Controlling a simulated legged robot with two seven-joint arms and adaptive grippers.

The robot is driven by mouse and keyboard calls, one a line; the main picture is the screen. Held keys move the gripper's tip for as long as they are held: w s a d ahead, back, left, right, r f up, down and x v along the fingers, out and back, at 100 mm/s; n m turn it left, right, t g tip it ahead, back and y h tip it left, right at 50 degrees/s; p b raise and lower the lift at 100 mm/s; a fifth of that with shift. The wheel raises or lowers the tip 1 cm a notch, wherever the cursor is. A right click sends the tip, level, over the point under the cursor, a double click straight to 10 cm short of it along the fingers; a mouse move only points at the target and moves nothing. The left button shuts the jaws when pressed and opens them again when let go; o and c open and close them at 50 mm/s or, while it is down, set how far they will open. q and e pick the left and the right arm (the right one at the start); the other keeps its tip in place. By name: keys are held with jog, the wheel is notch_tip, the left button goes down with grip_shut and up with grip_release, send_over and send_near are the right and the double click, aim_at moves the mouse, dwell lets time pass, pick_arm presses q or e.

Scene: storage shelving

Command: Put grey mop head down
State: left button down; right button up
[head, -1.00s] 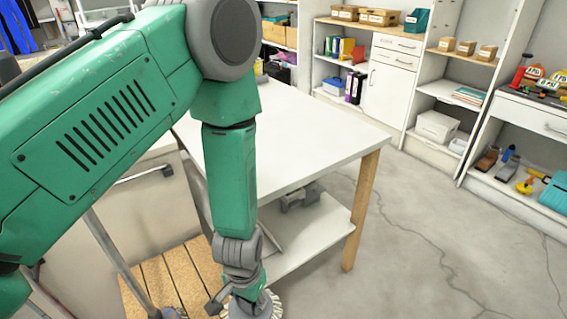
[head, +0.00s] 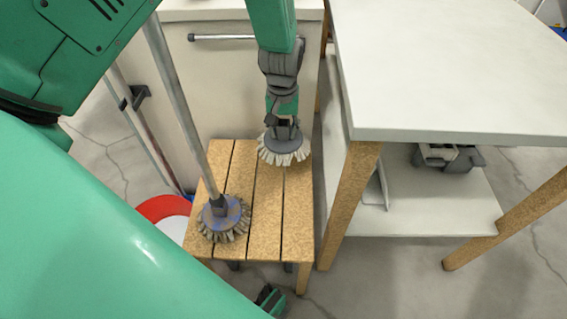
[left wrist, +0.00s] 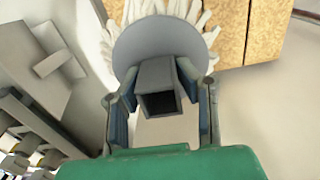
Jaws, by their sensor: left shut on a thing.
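The grey mop head (head: 284,151) is a round grey disc with a pale fringe. In the head view it appears over the back right part of the slatted wooden stool (head: 265,215); I cannot tell whether it touches the boards. My left gripper (head: 283,122) points down and is shut on its socket. In the left wrist view, the fingers (left wrist: 163,105) flank the square grey socket of the mop head (left wrist: 160,45), with wooden boards (left wrist: 255,30) beyond it at upper right.
A second mop head (head: 224,218) with a long grey pole stands on the stool's left part. A white-topped table (head: 450,70) with a lower shelf (head: 440,220) is close on the right. A pale cabinet (head: 235,80) stands behind. A red and white round object (head: 165,208) lies left of the stool.

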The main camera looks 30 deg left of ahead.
aim_at(285, 145)
pick_arm(q)
jog(key=shift+w+a+f+b, duration=0.35)
jog(key=shift+w+a+f, duration=0.15)
jog(key=shift+a, duration=0.2)
jog(key=shift+n, duration=0.3)
jog(key=f+b, duration=0.1)
jog(key=f, duration=0.1)
jog(key=d+f+b, duration=0.1)
jog(key=f, duration=0.2)
jog(key=shift+d+f+b, duration=0.1)
jog(key=shift+f+b, duration=0.25)
jog(key=f, duration=0.2)
jog(key=a+f+b, duration=0.1)
jog(key=f, duration=0.1)
jog(key=shift+b, duration=0.3)
jog(key=shift+r, duration=0.2)
jog(key=shift+d, duration=0.15)
pick_arm(e)
jog(key=f, duration=0.5)
jog(key=shift+a+f, duration=0.1)
jog(key=shift+a, duration=0.15)
pick_arm(q)
jog(key=shift+d, duration=0.1)
pick_arm(e)
jog(key=shift+d, duration=0.1)
